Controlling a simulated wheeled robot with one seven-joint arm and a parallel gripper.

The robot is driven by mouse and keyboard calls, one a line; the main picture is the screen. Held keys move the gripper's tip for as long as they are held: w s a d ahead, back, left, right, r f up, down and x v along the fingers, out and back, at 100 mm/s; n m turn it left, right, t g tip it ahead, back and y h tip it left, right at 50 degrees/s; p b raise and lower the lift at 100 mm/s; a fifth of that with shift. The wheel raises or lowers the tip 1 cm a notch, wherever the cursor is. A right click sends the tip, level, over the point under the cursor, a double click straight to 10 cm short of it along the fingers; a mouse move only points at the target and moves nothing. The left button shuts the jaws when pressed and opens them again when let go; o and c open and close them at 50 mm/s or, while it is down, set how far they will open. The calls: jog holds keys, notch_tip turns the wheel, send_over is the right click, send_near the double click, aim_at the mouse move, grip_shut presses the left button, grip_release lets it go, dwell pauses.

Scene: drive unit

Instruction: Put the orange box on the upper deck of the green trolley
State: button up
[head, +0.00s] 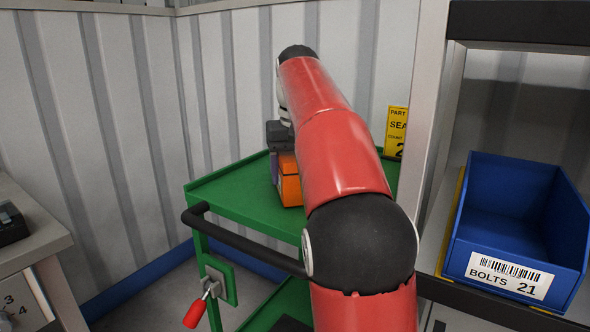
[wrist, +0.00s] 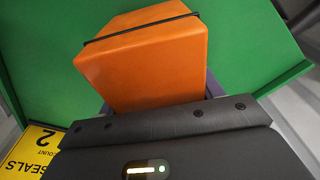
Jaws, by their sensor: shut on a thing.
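The orange box (head: 289,181) is at the upper deck of the green trolley (head: 231,196), and my red arm hides part of it. In the wrist view the orange box (wrist: 145,62) has a dark strap across it and green deck around it. My gripper (head: 279,152) points down from above and is shut on the box. In the wrist view the fingers of my gripper (wrist: 160,97) show only a little at the box's sides. I cannot tell whether the box's underside touches the deck.
A yellow seals card (head: 396,131) stands at the deck's far right; it also shows in the wrist view (wrist: 30,153). A black handle (head: 240,240) runs along the trolley's near side. A shelf with a blue bolts bin (head: 510,225) is at right. The deck's left part looks clear.

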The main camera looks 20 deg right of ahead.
jog(key=shift+f, duration=0.15)
jog(key=o, duration=1.3)
jog(key=shift+o, duration=0.2)
